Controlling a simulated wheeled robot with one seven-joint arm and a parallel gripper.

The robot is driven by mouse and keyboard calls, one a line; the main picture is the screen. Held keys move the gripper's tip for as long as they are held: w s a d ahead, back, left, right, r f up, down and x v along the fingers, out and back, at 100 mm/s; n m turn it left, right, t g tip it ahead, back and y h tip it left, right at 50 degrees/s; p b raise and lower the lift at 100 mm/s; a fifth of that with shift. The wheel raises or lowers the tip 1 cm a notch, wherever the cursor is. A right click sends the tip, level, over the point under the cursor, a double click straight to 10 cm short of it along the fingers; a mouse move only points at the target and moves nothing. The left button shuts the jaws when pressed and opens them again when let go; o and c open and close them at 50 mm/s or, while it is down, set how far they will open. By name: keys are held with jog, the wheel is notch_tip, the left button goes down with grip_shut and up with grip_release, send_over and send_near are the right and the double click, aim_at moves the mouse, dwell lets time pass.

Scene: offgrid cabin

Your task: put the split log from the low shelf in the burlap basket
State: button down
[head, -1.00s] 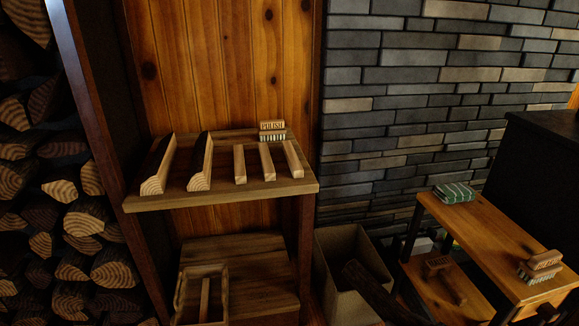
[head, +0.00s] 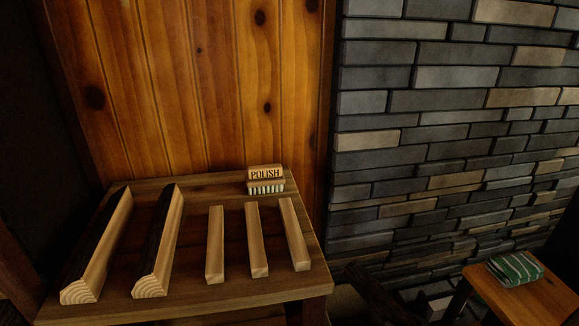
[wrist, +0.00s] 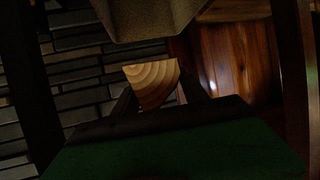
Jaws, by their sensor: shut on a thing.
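My gripper (wrist: 153,94) is shut on a split log (wrist: 151,78) in the wrist view. The log's pale, ringed, wedge-shaped end faces the camera between the dark fingers; the rest of it is hidden. The burlap basket (wrist: 150,20) shows at the top of the wrist view, its tan wall close beyond the log and apart from it in the picture. In the head view my gripper cannot be made out. A dark long piece (head: 376,292) rises at the bottom edge there; I cannot tell whether it is a log or part of my arm.
A wooden shelf (head: 190,300) holds two other split logs, a left one (head: 100,250) and a right one (head: 160,245), three pale sticks (head: 252,240) and a polish brush (head: 265,180). A small table (head: 530,300) with a green striped cloth (head: 514,268) stands right. A brick wall (head: 450,120) is behind.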

jog(key=shift+w+f+b, duration=0.2)
jog(key=shift+f+b, duration=0.2)
jog(key=shift+f, duration=0.15)
notch_tip(320, 180, down, 5)
jog(key=b, duration=0.3)
jog(key=shift+r, duration=0.1)
jog(key=c, duration=0.5)
grip_release()
jog(key=shift+s, duration=0.1)
jog(key=p+v, duration=0.2)
jog(key=v, duration=0.5)
jog(key=shift+s+d, duration=0.2)
jog(key=shift+s, duration=0.1)
jog(key=shift+r, duration=0.1)
